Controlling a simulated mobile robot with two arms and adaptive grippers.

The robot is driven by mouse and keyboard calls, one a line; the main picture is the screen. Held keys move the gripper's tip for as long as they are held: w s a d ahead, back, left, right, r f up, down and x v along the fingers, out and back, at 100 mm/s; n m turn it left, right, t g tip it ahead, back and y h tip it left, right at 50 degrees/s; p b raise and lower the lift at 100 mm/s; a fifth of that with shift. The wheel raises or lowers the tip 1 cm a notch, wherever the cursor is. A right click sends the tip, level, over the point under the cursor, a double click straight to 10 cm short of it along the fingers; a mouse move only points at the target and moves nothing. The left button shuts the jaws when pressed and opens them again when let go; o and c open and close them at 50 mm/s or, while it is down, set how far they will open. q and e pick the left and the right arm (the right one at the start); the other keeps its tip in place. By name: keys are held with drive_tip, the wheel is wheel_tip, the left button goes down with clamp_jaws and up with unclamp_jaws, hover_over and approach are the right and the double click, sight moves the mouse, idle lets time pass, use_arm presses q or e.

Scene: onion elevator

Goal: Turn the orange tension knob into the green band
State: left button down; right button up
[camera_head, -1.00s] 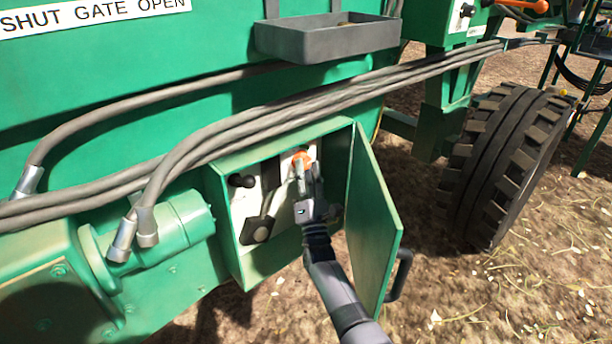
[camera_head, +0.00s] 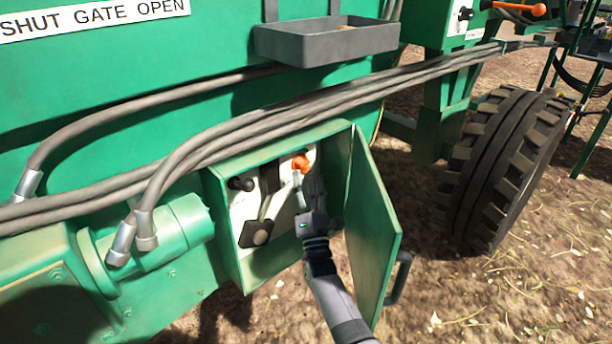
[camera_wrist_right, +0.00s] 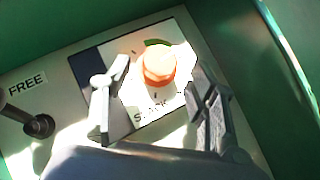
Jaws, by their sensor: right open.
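The orange tension knob (camera_head: 301,163) sits on a white panel inside the open green box; it also shows in the right wrist view (camera_wrist_right: 159,66). Part of a green band (camera_wrist_right: 156,43) shows behind the knob's far side. My right gripper (camera_head: 308,188) reaches into the box just below the knob. In the right wrist view its two fingers (camera_wrist_right: 158,100) are spread apart with nothing between them, and the knob lies beyond the fingertips. A dark mark on the panel shows on the near side of the knob. My left gripper is not in view.
The box's green door (camera_head: 373,228) hangs open right beside my right arm. A black lever (camera_head: 258,232) and a black knob (camera_head: 241,183) are in the box's left part. Thick grey hoses (camera_head: 330,98) run above the box, under a grey tray (camera_head: 327,42).

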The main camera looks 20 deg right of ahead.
drive_tip(key=v, duration=0.9)
drive_tip(key=shift+s+f, duration=0.2)
drive_tip(key=shift+s, duration=0.05)
drive_tip(key=shift+s+f, duration=0.1)
